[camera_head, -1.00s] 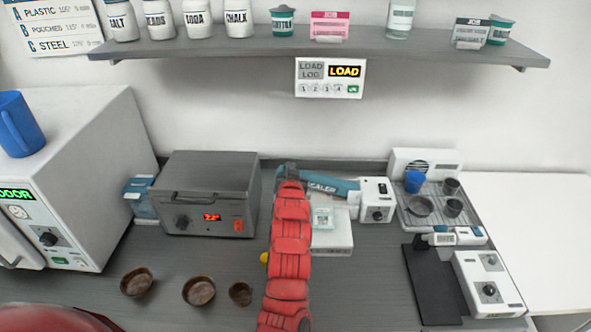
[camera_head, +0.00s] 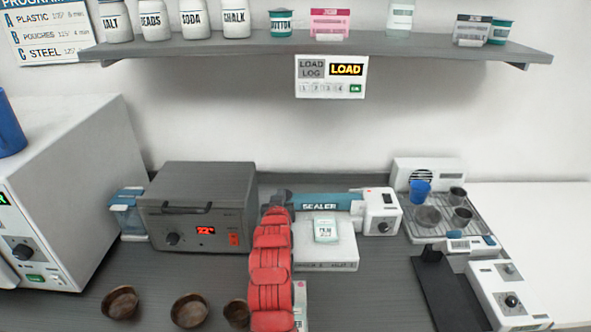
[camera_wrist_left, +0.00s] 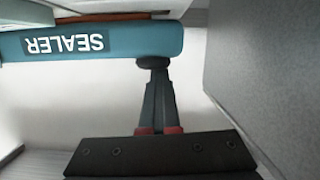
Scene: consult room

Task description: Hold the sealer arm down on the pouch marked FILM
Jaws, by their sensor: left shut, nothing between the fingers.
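The teal sealer arm (camera_head: 345,202), lettered SEALER, lies about level above the back of the white sealer base (camera_head: 335,255). A small pale green-and-white pouch (camera_head: 326,230) lies on the base just in front of the arm; its print is too small to read surely. My left gripper (camera_head: 276,197) is at the arm's free left end. In the left wrist view its shut fingers (camera_wrist_left: 154,75) reach to a dark round knob at the end of the sealer arm (camera_wrist_left: 120,42), seemingly touching it. My right gripper is not in view.
A grey box with a red display (camera_head: 195,215) stands close left of my left gripper. Several brown bowls (camera_head: 190,309) sit at the front left. A tray with cups (camera_head: 430,225) and a white device (camera_head: 505,295) are at the right.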

